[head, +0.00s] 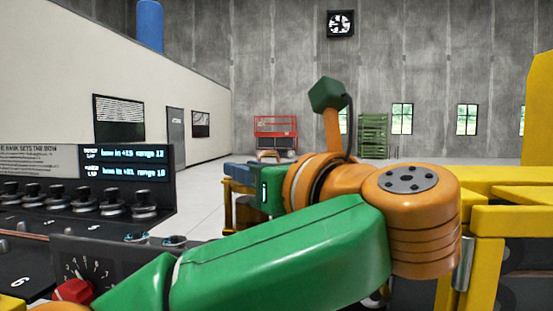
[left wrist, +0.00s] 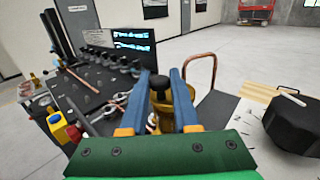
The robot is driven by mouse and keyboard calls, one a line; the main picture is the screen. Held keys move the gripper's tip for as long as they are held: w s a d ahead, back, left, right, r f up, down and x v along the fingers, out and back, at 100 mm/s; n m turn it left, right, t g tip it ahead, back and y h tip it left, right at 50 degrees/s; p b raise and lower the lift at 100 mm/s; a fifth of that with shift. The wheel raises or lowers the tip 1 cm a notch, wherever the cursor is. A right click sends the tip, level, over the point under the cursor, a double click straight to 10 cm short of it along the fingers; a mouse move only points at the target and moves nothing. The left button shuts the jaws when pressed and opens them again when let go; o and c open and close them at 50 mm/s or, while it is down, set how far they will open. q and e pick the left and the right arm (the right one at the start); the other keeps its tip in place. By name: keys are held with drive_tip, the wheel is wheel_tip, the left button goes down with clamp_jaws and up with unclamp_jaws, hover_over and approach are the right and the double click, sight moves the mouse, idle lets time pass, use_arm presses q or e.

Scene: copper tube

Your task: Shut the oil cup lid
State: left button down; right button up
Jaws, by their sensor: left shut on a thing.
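My left gripper (left wrist: 160,82) shows close up in the left wrist view, its two blue fingers pointing ahead. The fingers are shut on a brass-coloured piece (left wrist: 182,103) with a black cap (left wrist: 159,83). I cannot tell whether this piece belongs to the oil cup, and its lower part is hidden by my fingers and wrist. In the head view my left gripper (head: 231,178) is small and partly hidden behind my green and orange arm. I cannot make out an oil cup lid for sure. My right gripper is not in view.
A black bench panel (left wrist: 85,90) with a row of black knobs and a display (left wrist: 132,38) stands at the left. A bent copper tube (left wrist: 213,75) rises right of my fingers. A black block (left wrist: 293,125) lies at the right.

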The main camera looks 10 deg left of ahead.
use_arm(q)
drive_tip(key=shift+w+n+g+y, duration=0.15)
drive_tip(key=shift+n+g+y, duration=0.25)
drive_tip(key=shift+y, duration=0.1)
drive_tip(key=c, duration=0.7)
unclamp_jaws()
drive_tip(key=shift+o, duration=0.2)
drive_tip(key=shift+s+a, duration=0.2)
drive_tip(key=shift+w+d, duration=0.1)
